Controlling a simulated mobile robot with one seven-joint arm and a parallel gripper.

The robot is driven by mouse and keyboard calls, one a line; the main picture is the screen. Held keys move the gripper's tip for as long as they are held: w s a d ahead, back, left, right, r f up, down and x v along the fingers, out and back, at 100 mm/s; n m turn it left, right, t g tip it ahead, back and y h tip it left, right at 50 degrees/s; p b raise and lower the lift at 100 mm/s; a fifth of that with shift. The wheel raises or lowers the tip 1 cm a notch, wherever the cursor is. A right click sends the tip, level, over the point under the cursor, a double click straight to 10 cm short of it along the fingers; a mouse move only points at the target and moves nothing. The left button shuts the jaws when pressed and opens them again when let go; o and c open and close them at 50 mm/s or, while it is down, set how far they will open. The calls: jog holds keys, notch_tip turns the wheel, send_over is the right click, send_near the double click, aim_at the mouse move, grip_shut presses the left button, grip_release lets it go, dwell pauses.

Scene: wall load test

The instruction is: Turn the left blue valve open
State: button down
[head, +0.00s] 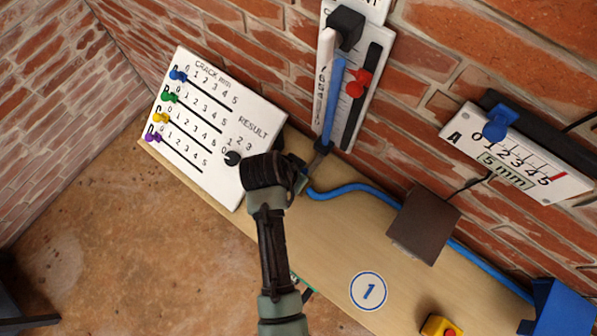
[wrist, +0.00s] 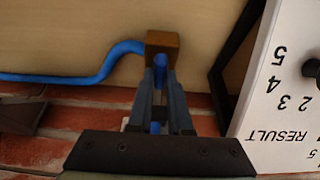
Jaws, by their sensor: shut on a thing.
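The left blue valve (wrist: 160,64) shows in the wrist view as a narrow blue handle in front of a small brown block (wrist: 163,41). My gripper (wrist: 161,82) is shut on this blue handle, with one finger on each side of it. In the head view my gripper (head: 302,180) is at the left end of the blue hose, just below the wall gauge, and my wrist mostly hides the valve. The blue hose (head: 350,188) runs right from there along the board; it also shows in the wrist view (wrist: 105,65). How far the handle is turned cannot be told.
A white crack panel (head: 200,150) with coloured pegs stands close left of my gripper. A gauge panel (head: 357,85) with a red slider rises behind it. A brown box (head: 424,222), yellow button box (head: 441,327) and blue block (head: 560,308) lie to the right.

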jog(key=shift+r+n+p, duration=0.1)
jog(key=shift+n+p, duration=0.25)
jog(key=shift+n, duration=0.05)
jog(key=n+y+p, duration=0.1)
jog(key=n+p, duration=0.1)
jog(key=n, duration=0.1)
jog(key=shift+d+r+y, duration=0.1)
jog(key=shift+y, duration=0.2)
jog(key=n+y+p, duration=0.1)
jog(key=n, duration=0.1)
jog(key=n+y+p, duration=0.1)
jog(key=n, duration=0.2)
jog(key=shift+d+t, duration=0.15)
jog(key=shift+t, duration=0.25)
jog(key=n+y, duration=0.1)
jog(key=n, duration=0.3)
jog(key=shift+w+d+n+g+y, duration=0.1)
jog(key=shift+n+g+y, duration=0.3)
jog(key=n, duration=0.2)
jog(key=n+g+y+b, duration=0.1)
jog(key=n, duration=0.1)
jog(key=shift+d+f, duration=0.1)
jog(key=shift+f, duration=0.1)
jog(key=shift+n, duration=0.3)
jog(key=c, duration=0.8)
grip_release()
jog(key=shift+c, duration=0.2)
